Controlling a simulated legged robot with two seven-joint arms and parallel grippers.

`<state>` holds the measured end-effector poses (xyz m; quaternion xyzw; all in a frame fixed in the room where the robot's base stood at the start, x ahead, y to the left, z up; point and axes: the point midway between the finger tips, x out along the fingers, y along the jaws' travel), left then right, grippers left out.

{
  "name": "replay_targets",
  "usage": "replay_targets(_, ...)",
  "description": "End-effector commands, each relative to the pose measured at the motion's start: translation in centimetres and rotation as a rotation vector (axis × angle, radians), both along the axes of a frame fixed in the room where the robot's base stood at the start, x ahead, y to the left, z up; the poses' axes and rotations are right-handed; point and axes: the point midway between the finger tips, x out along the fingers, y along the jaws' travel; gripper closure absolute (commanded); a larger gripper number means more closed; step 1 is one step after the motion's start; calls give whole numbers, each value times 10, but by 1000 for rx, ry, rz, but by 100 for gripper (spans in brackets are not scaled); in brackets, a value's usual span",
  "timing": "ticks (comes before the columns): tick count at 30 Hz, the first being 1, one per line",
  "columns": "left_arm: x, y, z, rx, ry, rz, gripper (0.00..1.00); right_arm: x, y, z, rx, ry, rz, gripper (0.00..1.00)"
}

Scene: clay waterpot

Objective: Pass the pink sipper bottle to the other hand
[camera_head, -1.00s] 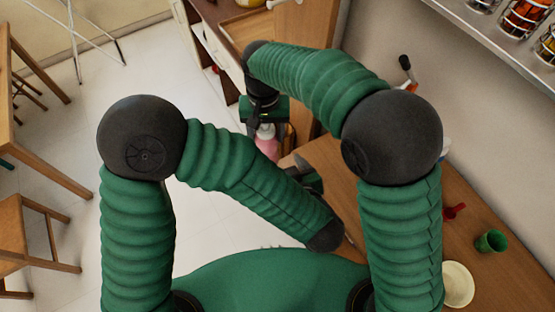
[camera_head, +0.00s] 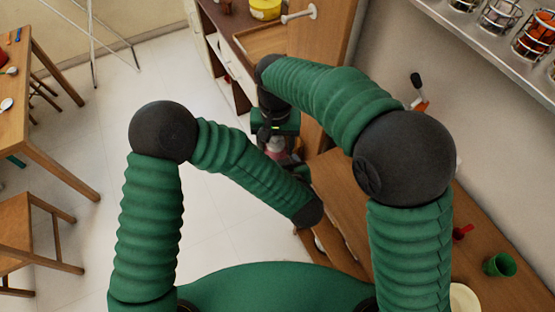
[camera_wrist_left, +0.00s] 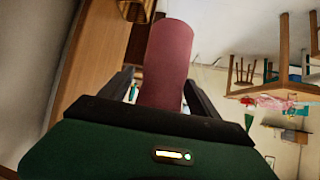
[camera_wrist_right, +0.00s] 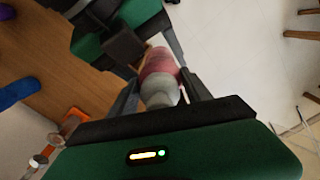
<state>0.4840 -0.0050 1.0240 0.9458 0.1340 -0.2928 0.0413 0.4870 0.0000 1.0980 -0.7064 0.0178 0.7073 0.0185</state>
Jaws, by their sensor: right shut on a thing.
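The pink sipper bottle (camera_head: 276,144) shows as a small patch below my right gripper (camera_head: 275,134) in the head view, mostly hidden by the grippers. In the right wrist view, my right gripper (camera_wrist_right: 160,84) is shut on the bottle's pale grey end, and the pink body (camera_wrist_right: 158,62) points away from it. My left gripper reaches in from the upper left there, a dark finger beside the pink body. In the left wrist view, the pink body (camera_wrist_left: 168,60) stands between the fingers of my left gripper (camera_wrist_left: 160,80), which look open with a narrow gap.
A wooden counter (camera_head: 345,205) runs along the right, with a green cup (camera_head: 499,265) and a red item (camera_head: 461,232). A metal shelf with jars (camera_head: 497,18) is at upper right. A wooden table (camera_head: 20,100) and chair stand at left. The floor between is clear.

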Motion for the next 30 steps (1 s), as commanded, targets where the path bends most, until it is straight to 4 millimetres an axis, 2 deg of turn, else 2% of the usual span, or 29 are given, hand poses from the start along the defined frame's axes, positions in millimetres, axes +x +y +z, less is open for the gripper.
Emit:
replay_targets(2,0,0,0,0,0,0,41,0,0,0,0,-1,0,100)
replay_targets(15,0,-1,1,-3,-1,-3,98,0,2,1,3,0,1,100)
replay_targets(16,0,-2,1,-3,-1,-3,100,-1,2,1,4,0,1,100)
replay_targets(17,0,-2,1,-3,-3,-4,100,0,2,1,4,0,2,39)
replay_targets(22,0,-1,1,-2,-3,-2,100,0,2,0,2,0,1,18)
replay_targets(30,0,0,1,-1,-1,0,100,0,0,0,1,0,0,18)
